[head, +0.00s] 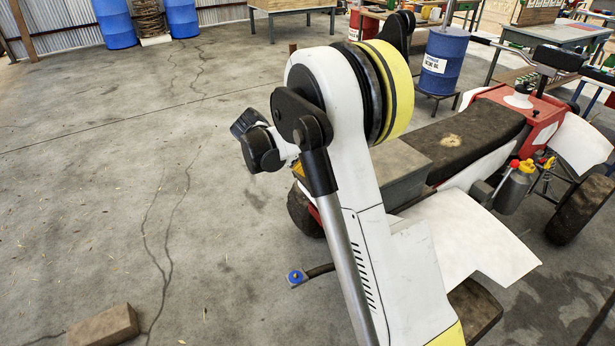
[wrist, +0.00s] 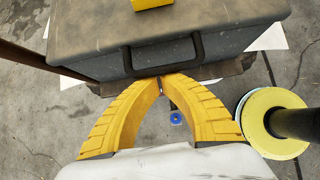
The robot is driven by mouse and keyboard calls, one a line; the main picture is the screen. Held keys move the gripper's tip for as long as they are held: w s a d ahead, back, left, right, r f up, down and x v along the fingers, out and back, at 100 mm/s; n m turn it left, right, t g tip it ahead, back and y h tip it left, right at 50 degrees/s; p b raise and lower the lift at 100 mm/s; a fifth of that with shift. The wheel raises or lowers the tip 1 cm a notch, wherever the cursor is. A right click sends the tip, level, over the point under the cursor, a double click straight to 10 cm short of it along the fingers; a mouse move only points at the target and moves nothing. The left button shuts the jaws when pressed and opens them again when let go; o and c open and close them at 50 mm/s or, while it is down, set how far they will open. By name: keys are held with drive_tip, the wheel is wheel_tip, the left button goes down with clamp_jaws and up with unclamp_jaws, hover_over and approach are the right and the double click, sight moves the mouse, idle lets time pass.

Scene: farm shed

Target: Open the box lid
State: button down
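The box is grey with a worn brownish lid (wrist: 170,22) that looks shut. In the wrist view its front wall (wrist: 220,45) carries a dark bar handle (wrist: 165,53). In the head view the grey box (head: 392,185) sits at the rear of a red quad bike, partly hidden behind my arm. My gripper (wrist: 161,79) has yellow ribbed fingers whose tips come together just below the handle at the front of the box. I see nothing clearly held between them; whether they touch the box I cannot tell. The gripper is hidden in the head view.
The quad bike (head: 470,145) has a black seat and white panels. A yellow item (wrist: 150,3) lies on the lid. A blue-ended connector (head: 295,277) sticks out behind the bike. A brick-like block (head: 103,326) lies on the floor.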

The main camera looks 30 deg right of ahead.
drive_tip(key=r+y+p, duration=0.1)
drive_tip(key=r+p, duration=0.2)
drive_tip(key=d+r+y+p, duration=0.1)
drive_tip(key=r+p, duration=0.2)
drive_tip(key=r, duration=0.1)
drive_tip(key=r+y+p, duration=0.1)
drive_tip(key=r+p, duration=0.2)
drive_tip(key=r, duration=0.1)
drive_tip(key=shift+d, duration=0.15)
drive_tip(key=d+r+y+p, duration=0.55)
drive_tip(key=r+p, duration=0.35)
drive_tip(key=r, duration=0.3)
drive_tip(key=d+r+p, duration=0.4)
drive_tip(key=d+r, duration=0.1)
drive_tip(key=d, duration=0.3)
drive_tip(key=d+r+p, duration=0.4)
drive_tip(key=d+r, duration=0.1)
drive_tip(key=d, duration=0.4)
drive_tip(key=shift+w+d+h+p, duration=0.2)
drive_tip(key=shift+w+h+p, duration=0.1)
drive_tip(key=shift+w+h, duration=0.15)
